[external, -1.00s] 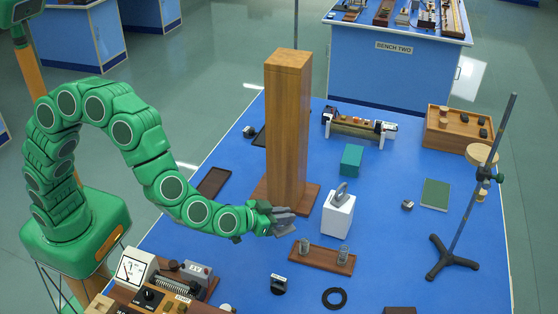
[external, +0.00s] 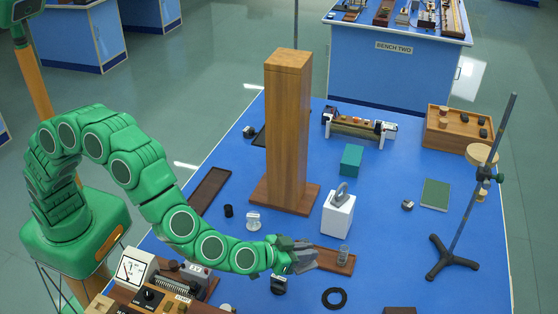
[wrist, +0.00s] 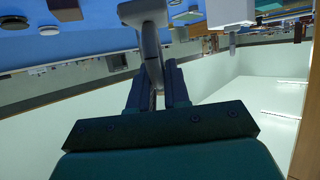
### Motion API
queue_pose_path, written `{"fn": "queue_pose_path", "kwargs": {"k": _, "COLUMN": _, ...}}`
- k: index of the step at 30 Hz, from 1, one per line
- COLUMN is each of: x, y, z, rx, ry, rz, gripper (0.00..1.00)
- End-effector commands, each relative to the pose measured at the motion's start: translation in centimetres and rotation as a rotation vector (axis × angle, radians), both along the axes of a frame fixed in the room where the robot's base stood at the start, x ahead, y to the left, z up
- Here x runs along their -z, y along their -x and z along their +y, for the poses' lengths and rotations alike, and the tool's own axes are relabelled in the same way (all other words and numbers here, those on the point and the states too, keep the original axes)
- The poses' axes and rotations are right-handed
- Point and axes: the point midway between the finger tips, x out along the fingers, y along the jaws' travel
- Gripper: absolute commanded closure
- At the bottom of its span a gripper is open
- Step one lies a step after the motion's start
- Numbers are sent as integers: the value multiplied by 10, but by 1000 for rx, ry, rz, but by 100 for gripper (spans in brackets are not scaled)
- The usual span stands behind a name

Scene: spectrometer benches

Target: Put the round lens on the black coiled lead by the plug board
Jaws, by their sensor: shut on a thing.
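My gripper (external: 304,257) is low over the near part of the blue bench, at the left part of a small brown tray. In the wrist view my gripper (wrist: 156,85) is shut on a pale grey piece (wrist: 147,14), wide at its far end and narrow between the fingers. It appears to be the round lens, but its round face does not show clearly. The black coiled lead (external: 334,289) lies flat on the bench as a ring, to the right of and nearer than my gripper, apart from it. I cannot tell for certain which thing is the plug board.
A tall wooden column (external: 287,130) rises further back. A rod stand (external: 452,262) is at right. Blue bench between coil and stand is clear.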

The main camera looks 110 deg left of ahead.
Motion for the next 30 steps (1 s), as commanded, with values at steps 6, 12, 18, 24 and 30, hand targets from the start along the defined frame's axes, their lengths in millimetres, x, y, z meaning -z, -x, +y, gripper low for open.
{"fn": "queue_pose_path", "kwargs": {"k": 6, "x": 11, "y": -25, "z": 4, "rx": -3, "ry": -3, "rz": -1, "gripper": 100}}
{"fn": "queue_pose_path", "kwargs": {"k": 12, "x": 24, "y": -46, "z": 6, "rx": -2, "ry": -3, "rz": 1, "gripper": 100}}
{"fn": "queue_pose_path", "kwargs": {"k": 18, "x": 42, "y": -61, "z": 7, "rx": 0, "ry": -2, "rz": 1, "gripper": 100}}
{"fn": "queue_pose_path", "kwargs": {"k": 24, "x": 60, "y": -75, "z": 8, "rx": -1, "ry": -3, "rz": 1, "gripper": 100}}
{"fn": "queue_pose_path", "kwargs": {"k": 30, "x": 71, "y": -86, "z": 10, "rx": -1, "ry": -3, "rz": 0, "gripper": 100}}
